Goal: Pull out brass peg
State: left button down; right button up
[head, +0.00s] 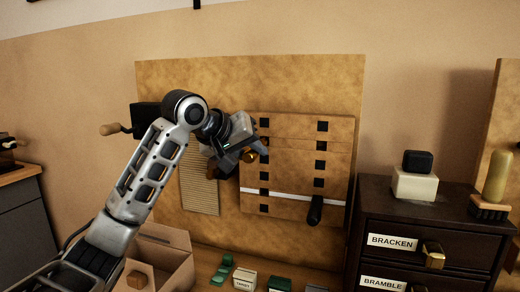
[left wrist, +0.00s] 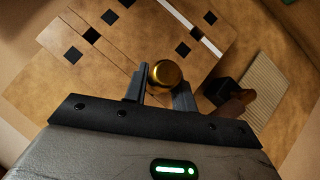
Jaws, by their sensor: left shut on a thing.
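The brass peg (head: 250,156) shows as a small gold knob at the left edge of the wooden panel with black square holes (head: 290,155). In the left wrist view the peg's round gold end (left wrist: 165,73) sits between the two fingers. My left gripper (head: 253,148) is shut on the peg, in front of the panel's left edge. The fingers (left wrist: 161,88) hide part of the peg, and I cannot tell how deep it sits. My right gripper is not in view.
A black handle (head: 315,210) sticks out low on the panel, near a white strip (head: 290,194). A ribbed tan strip (head: 199,180) hangs left of it. A dark drawer cabinet (head: 430,235) stands at right. An open cardboard box (head: 165,245) and small blocks (head: 245,278) lie below.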

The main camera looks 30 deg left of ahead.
pick_arm(q)
jog(key=s+d, duration=0.1)
jog(key=s, duration=0.5)
jog(key=shift+d+b, duration=0.15)
jog(key=shift+b, duration=0.3)
